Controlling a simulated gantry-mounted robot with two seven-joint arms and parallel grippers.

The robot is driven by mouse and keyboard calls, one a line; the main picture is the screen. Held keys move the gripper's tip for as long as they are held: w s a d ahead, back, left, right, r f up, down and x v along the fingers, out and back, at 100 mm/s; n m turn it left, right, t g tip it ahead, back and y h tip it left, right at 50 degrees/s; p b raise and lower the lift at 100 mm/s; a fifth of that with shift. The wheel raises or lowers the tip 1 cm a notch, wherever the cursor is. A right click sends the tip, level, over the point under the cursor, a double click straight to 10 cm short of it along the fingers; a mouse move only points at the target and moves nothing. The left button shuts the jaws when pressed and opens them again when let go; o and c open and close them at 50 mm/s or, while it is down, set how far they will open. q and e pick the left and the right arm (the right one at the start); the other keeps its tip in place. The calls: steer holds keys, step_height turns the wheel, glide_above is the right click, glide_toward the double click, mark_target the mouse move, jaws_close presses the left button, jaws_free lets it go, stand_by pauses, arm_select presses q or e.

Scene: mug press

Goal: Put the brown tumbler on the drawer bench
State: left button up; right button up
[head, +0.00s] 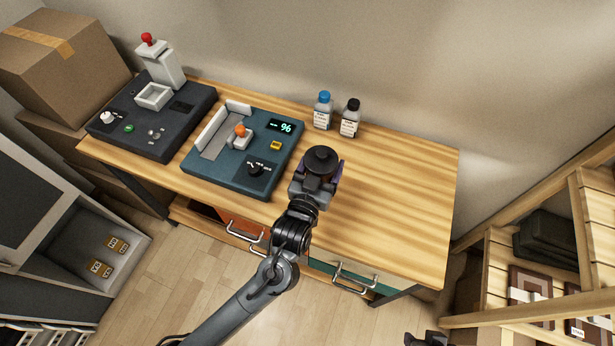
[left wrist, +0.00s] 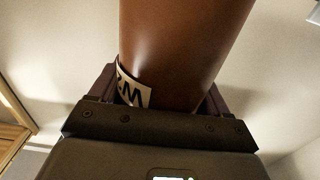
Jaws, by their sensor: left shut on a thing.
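The brown tumbler (left wrist: 180,50) fills the middle of the left wrist view, with part of a white label showing dark letters. In the head view only its round dark top (head: 322,158) shows clearly, above the wooden drawer bench (head: 400,205). My left gripper (head: 316,184) is shut around the tumbler, over the middle of the bench. The tumbler looks about upright. Its bottom is hidden, so I cannot tell whether it touches the bench top. A dark part at the bottom edge, probably my right gripper (head: 426,339), is mostly cut off.
A teal press machine (head: 226,175) and a black machine (head: 135,130) stand on the bench's left part. A blue-capped bottle (head: 323,112) and a black-capped bottle (head: 350,120) stand at the back. The bench's right part is clear. A wooden shelf (head: 500,275) stands at the right.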

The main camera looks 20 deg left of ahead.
arm_select(q)
steer(key=a+f+b, duration=0.4)
steer(key=f+b, duration=0.2)
steer(key=shift+w+a+f, duration=0.2)
steer(key=shift+a+f, duration=0.15)
arm_select(e)
step_height(320, 180, down, 8)
steer(key=shift+r, duration=0.25)
arm_select(q)
steer(key=shift+f, duration=0.1)
steer(key=o, duration=0.7)
steer(key=shift+f, duration=0.15)
steer(key=o, duration=0.5)
steer(key=shift+c, duration=0.2)
steer(key=shift+r, duration=0.2)
